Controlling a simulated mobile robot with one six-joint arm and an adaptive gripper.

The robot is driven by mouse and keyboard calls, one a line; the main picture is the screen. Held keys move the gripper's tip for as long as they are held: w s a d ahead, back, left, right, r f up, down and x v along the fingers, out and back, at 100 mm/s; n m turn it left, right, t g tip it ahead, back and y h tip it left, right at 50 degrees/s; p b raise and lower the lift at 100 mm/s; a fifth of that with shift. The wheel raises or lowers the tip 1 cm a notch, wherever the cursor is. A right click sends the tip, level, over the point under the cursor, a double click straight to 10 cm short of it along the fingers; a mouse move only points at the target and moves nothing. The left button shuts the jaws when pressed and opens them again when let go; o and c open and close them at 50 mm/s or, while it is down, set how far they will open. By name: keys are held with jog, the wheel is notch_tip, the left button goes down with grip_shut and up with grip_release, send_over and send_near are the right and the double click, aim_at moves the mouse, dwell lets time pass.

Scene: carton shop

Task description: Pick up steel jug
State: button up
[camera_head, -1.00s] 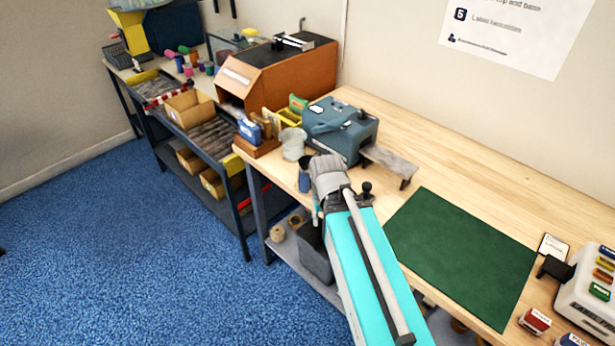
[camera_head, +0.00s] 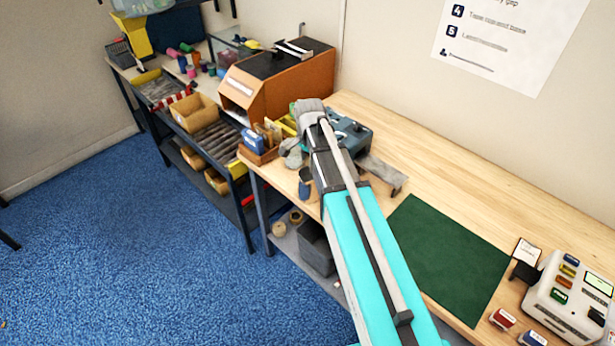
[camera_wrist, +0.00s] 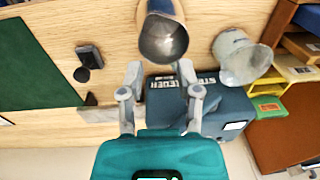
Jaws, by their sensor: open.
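A mottled pale-grey flared vessel, seemingly the steel jug (camera_wrist: 240,60), stands on the bench at the right of the wrist view. In the head view the jug (camera_head: 291,152) shows left of my arm, partly hidden by it. My gripper (camera_wrist: 160,70) is open and empty, its two fingers spread above the blue-grey case (camera_wrist: 215,105). The jug is to the right of the fingers, apart from them. A cup with a grey inside (camera_wrist: 163,38) lies beyond the gap between the fingertips. In the head view a dark blue cup (camera_head: 305,184) stands near the bench's front edge.
A green mat (camera_head: 448,258) lies to the right on the bench. A small grey stand (camera_head: 383,174) is beside the case. A wooden holder with boxes (camera_head: 258,153) and an orange-brown cabinet (camera_head: 275,85) are left. Bare wood lies along the wall.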

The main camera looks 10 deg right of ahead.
jog(key=w+r+m, duration=0.1)
jog(key=w+r+p, duration=0.1)
jog(key=w+r+m+p, duration=0.1)
jog(key=shift+w+a+m, duration=0.25)
jog(key=shift+w+m, duration=0.05)
jog(key=shift+w, duration=0.05)
jog(key=b, duration=0.9)
send_over(303, 174)
notch_tip(303, 174, down, 8)
jog(key=shift+s+f, duration=0.25)
jog(key=shift+s, duration=0.05)
jog(key=shift+f, duration=0.15)
jog(key=shift+w+f+b, duration=0.15)
jog(key=shift+f+b, duration=1.05)
jog(key=shift+f, duration=0.05)
jog(key=shift+w+f+b, duration=0.15)
jog(key=shift+f+b, duration=1.05)
grip_shut()
